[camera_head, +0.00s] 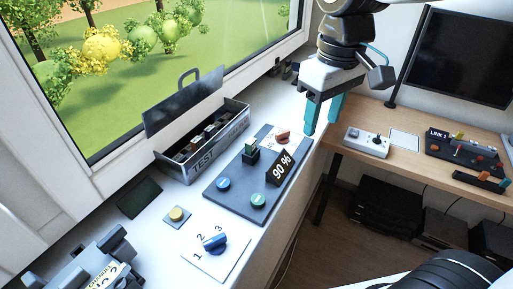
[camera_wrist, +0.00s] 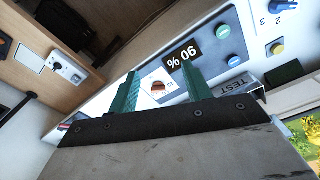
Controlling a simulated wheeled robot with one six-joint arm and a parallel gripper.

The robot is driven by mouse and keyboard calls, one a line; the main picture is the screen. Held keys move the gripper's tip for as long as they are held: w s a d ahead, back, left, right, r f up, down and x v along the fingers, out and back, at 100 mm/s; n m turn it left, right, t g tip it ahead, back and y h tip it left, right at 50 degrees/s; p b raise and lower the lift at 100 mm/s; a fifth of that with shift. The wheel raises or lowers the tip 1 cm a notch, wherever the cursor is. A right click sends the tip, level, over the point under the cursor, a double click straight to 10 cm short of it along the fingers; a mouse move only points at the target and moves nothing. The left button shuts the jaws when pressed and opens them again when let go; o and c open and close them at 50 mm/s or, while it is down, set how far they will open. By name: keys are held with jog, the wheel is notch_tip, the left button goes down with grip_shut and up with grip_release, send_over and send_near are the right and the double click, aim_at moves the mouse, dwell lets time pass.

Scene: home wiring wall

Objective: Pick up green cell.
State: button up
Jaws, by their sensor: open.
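My gripper (camera_head: 322,118) has teal fingers and hangs open and empty above the right end of the white sill; its fingers also show in the wrist view (camera_wrist: 160,72). A small dark green block (camera_head: 250,154), which may be the green cell, stands upright on the grey panel (camera_head: 230,187), left of and below my gripper. The open box marked TEST (camera_head: 205,151) holds several small blocks. I cannot tell their colours well. No cell is clear in the wrist view.
A black "90 %" sign (camera_head: 282,169) stands on the panel beside blue and green buttons. A red-brown piece (camera_head: 283,135) lies behind it. A blue knob (camera_head: 214,242) and yellow button (camera_head: 177,214) are nearer. The box's raised lid (camera_head: 185,101) stands by the window.

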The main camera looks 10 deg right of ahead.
aim_at(251, 141)
jog(key=w+a+n, duration=0.1)
jog(key=w+a, duration=0.1)
jog(key=a, duration=0.2)
jog(key=w+a+f+n, duration=0.1)
jog(key=w+a+n, duration=0.1)
jog(key=w+a, duration=0.1)
jog(key=w+a+f+n, duration=0.1)
jog(key=w+a, duration=0.1)
jog(key=a, duration=0.3)
jog(key=shift+w+a+f+n+g, duration=0.1)
jog(key=shift+w+a+n+g, duration=0.1)
jog(key=shift+w+n+g, duration=0.15)
notch_tip(251, 141, down, 8)
jog(key=shift+w+d+r, duration=0.1)
jog(key=shift+d+r, duration=0.05)
grip_shut()
